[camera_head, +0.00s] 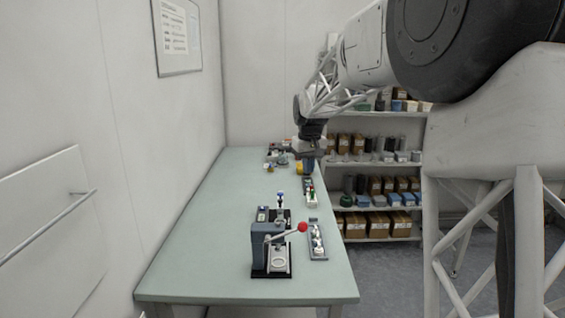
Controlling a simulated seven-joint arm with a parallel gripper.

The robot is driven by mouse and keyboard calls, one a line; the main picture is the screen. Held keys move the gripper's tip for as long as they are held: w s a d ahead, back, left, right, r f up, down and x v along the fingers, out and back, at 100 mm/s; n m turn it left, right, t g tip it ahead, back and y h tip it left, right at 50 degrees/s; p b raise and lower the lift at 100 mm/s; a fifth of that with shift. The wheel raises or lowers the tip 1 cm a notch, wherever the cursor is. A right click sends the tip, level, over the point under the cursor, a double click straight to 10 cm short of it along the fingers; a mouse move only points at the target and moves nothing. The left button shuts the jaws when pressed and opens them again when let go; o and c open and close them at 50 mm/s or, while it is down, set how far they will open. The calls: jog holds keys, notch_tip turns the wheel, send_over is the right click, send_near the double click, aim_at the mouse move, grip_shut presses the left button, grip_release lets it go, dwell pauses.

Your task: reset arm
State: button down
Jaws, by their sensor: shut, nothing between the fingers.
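My arm comes in from the upper right of the head view. My gripper (308,158) points down over the far right part of the table (200,240). It is shut and empty, near a small yellow thing (299,169) and a narrow tray of small parts (311,201). Its fingertips are small and partly lost against the things behind them, so I cannot tell its exact height above the table.
A press with a red-knobbed lever (262,249) stands near the table's front. A grey tray (318,253) with small parts lies to its right. Shelves (372,172) with boxes stand behind. The table's left side is clear, beside a wall.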

jog(key=s+d+r+m, duration=0.1)
jog(key=s+d, duration=0.1)
jog(key=s, duration=0.5)
jog(key=s+d+r, duration=0.2)
jog(key=s, duration=0.5)
jog(key=s+d+f+m, duration=0.1)
jog(key=s+d+f, duration=0.1)
jog(key=s, duration=1.1)
jog(key=s+d+f+m+t, duration=0.1)
jog(key=s+f, duration=0.4)
jog(key=s, duration=0.8)
jog(key=s+d+f+m, duration=0.1)
jog(key=s+d+f, duration=0.2)
jog(key=s, duration=0.9)
jog(key=shift+s+d+f+t, duration=0.15)
jog(key=shift+s+d+t, duration=0.1)
jog(key=shift+s+t, duration=0.15)
